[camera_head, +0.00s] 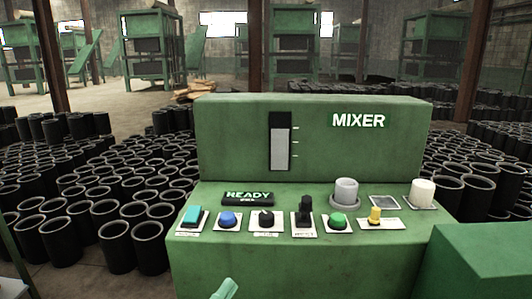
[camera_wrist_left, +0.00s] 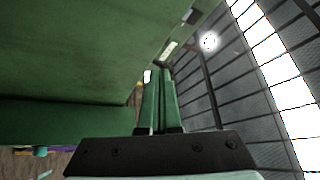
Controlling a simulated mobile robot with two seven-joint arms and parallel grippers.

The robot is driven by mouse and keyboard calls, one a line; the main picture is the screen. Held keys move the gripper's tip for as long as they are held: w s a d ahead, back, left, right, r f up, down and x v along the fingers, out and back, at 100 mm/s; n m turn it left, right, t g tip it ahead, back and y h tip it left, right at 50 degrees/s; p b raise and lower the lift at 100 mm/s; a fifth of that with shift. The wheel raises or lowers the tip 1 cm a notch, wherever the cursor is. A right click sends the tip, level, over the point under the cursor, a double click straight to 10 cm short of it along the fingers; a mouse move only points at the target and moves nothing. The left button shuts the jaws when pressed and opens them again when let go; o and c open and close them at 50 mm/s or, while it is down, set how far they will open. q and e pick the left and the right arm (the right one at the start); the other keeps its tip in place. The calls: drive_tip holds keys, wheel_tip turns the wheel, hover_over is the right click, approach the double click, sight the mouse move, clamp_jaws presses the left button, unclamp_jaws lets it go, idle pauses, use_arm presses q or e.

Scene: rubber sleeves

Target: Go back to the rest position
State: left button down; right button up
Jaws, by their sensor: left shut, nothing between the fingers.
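My left gripper (camera_head: 225,289) shows at the bottom edge of the head view as a small green tip, in front of the mixer's panel and apart from its controls. In the left wrist view my left gripper (camera_wrist_left: 159,75) has its two green fingers together, with nothing between them. The green mixer (camera_head: 310,252) stands ahead, with a sloping control panel and an upright back marked MIXER. My right gripper is in neither view.
The panel carries a teal switch (camera_head: 192,217), several knobs and buttons, a grey cup (camera_head: 345,191) and a white cylinder (camera_head: 422,192). A green box (camera_head: 485,262) stands at the front right. Many black rubber sleeves (camera_head: 117,246) cover the floor on both sides.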

use_arm(q)
drive_tip(key=s+a+f+n+g+y, duration=0.2)
drive_tip(key=s+a+f+n+y, duration=0.15)
drive_tip(key=f+n, duration=0.45)
drive_tip(key=s+a+f+n+g+y, duration=0.2)
drive_tip(key=f+n+y, duration=0.15)
drive_tip(key=f, duration=0.75)
drive_tip(key=s+a+f+n+g+y, duration=0.1)
drive_tip(key=s+f+n+g, duration=0.4)
drive_tip(key=s+f, duration=0.55)
wheel_tip(320, 180, up, 13)
drive_tip(key=s+a+y+p, duration=0.1)
drive_tip(key=a+p, duration=0.2)
drive_tip(key=p, duration=1.5)
drive_tip(key=shift+r+n, duration=0.2)
drive_tip(key=shift+n, duration=0.15)
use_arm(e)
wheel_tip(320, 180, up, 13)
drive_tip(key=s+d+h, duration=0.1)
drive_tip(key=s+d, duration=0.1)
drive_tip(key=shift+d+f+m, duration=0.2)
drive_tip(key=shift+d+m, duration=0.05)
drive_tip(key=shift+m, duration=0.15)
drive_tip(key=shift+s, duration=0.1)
